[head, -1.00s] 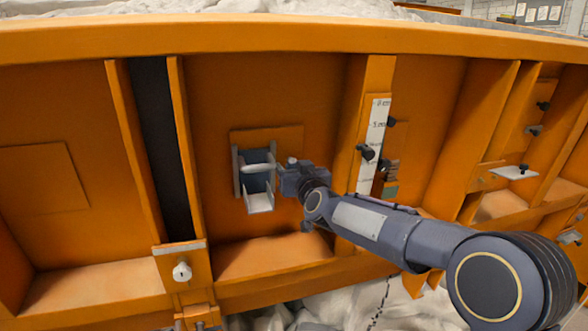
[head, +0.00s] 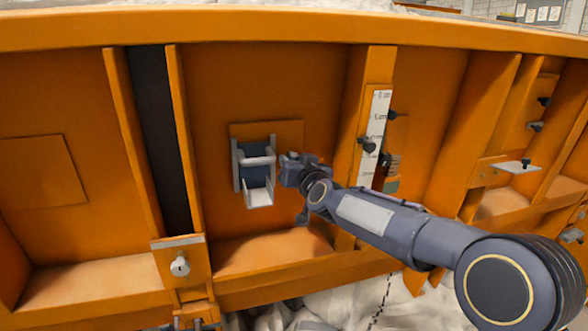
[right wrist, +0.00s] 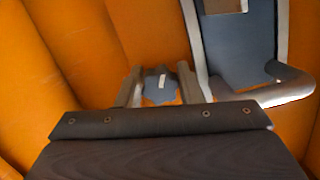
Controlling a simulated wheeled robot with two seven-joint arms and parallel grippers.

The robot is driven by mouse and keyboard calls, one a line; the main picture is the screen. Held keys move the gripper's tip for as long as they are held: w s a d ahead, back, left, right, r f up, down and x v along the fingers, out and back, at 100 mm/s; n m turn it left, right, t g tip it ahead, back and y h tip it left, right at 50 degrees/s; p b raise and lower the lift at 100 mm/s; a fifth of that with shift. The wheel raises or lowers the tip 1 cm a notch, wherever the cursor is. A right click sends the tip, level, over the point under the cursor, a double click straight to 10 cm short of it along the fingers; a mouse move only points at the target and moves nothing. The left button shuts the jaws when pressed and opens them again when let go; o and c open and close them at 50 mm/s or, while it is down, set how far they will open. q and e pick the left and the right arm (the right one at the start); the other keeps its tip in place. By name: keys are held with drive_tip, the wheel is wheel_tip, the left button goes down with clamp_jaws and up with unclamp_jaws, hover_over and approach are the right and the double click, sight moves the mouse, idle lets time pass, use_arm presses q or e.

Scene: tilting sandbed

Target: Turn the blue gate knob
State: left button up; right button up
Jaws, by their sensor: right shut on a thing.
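The blue gate knob (right wrist: 160,88) has a small white mark on its face, seen in the right wrist view. It sits on the orange wall, right of the gate (head: 257,178), a blue plate in a grey metal frame with a bar across it. My right gripper (right wrist: 160,90) is shut on the knob, one grey finger on each side. In the head view my right gripper (head: 286,170) is at the gate frame's right side and hides the knob. My left gripper is not in view.
A white scale strip (head: 375,130) with black clamp knobs stands right of the gate. A dark vertical slot (head: 160,140) and a bracket with a white knob (head: 180,265) are to the left. Orange ribs border the panel. A small shelf (head: 515,167) juts out at the right.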

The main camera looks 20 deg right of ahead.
drive_tip(key=m+y+b, duration=0.1)
drive_tip(key=m+b, duration=0.5)
drive_tip(key=b, duration=0.1)
drive_tip(key=shift+f+y, duration=0.2)
drive_tip(key=shift+y, duration=0.2)
drive_tip(key=m+b, duration=0.3)
drive_tip(key=shift+a+t+y, duration=0.1)
drive_tip(key=shift+t+y, duration=0.2)
drive_tip(key=shift+t, duration=0.1)
drive_tip(key=m+b, duration=0.2)
drive_tip(key=m, duration=0.1)
drive_tip(key=shift+r+m+t+y, duration=0.1)
drive_tip(key=shift+m+t+y, duration=0.2)
drive_tip(key=shift+m, duration=0.1)
drive_tip(key=m+b, duration=0.3)
drive_tip(key=m, duration=0.1)
drive_tip(key=shift+r+t, duration=0.1)
drive_tip(key=shift+t, duration=0.3)
drive_tip(key=m+b, duration=0.2)
drive_tip(key=m, duration=0.2)
drive_tip(key=shift+t, duration=0.3)
drive_tip(key=m+b, duration=0.1)
drive_tip(key=m, duration=0.1)
drive_tip(key=m+h+b, duration=0.1)
drive_tip(key=m, duration=0.2)
drive_tip(key=shift+t+h, duration=0.3)
drive_tip(key=shift+r+m+h+b, duration=0.15)
drive_tip(key=shift+m+h+b, duration=0.45)
drive_tip(key=shift+m, duration=1.2)
